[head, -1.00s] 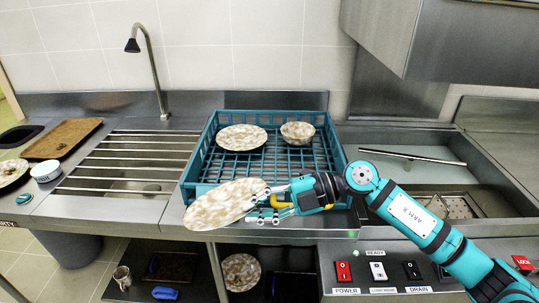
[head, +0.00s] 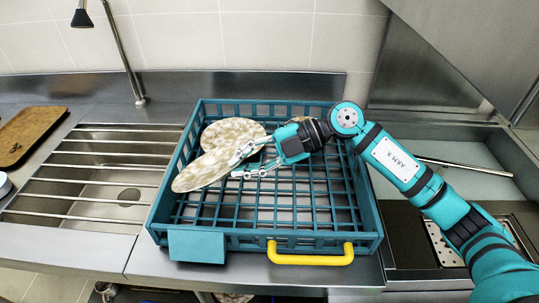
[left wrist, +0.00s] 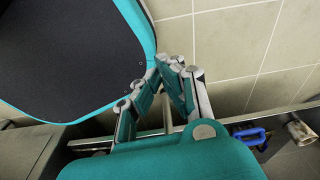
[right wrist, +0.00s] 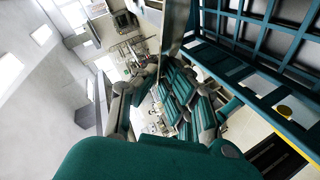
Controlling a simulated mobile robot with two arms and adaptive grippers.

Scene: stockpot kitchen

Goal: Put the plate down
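A round plate (head: 203,171) mottled cream and brown is held at its right edge by my right gripper (head: 245,160). It is tilted and overlaps the left side of the teal dish rack (head: 362,215). I cannot tell whether it touches the rack. A second mottled plate (head: 226,130) lies in the rack behind it, partly covered. In the right wrist view the right gripper (right wrist: 150,75) reaches beside the rack grid (right wrist: 265,40). My left gripper shows only in the left wrist view (left wrist: 169,64), fingertips together, with nothing seen between them.
The rack's front and right grid is clear; a yellow handle (head: 310,256) is on its front. A barred sink (head: 100,185) lies left, with a brown tray (head: 27,133) beyond. A faucet (head: 125,55) rises behind. A steel basin (head: 440,180) lies right.

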